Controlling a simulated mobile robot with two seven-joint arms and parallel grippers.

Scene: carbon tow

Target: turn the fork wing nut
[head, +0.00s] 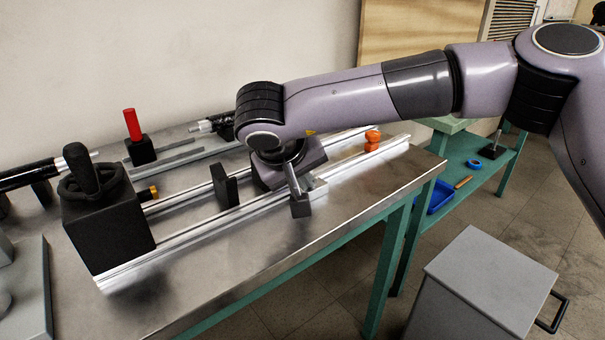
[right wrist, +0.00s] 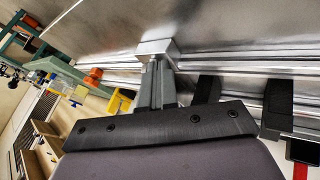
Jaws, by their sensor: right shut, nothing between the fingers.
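My right gripper (head: 300,208) reaches down over the rail fixture on the bench, its fingers shut with nothing between them. In the right wrist view the closed fingers (right wrist: 153,85) end at a bright metal block (right wrist: 156,48) on the rail; I cannot tell whether they touch it. The block also shows in the head view (head: 316,188), partly behind the fingers. I cannot make out a wing nut or fork clearly; it may be hidden by the gripper. My left gripper is not in view.
The twin rails (head: 205,232) carry a black upright plate (head: 224,187) and end at a black box with a handwheel (head: 105,222). An orange knob (head: 372,141) stands right of the gripper. A red post (head: 132,124) stands behind. The bench's front strip (head: 270,245) is clear.

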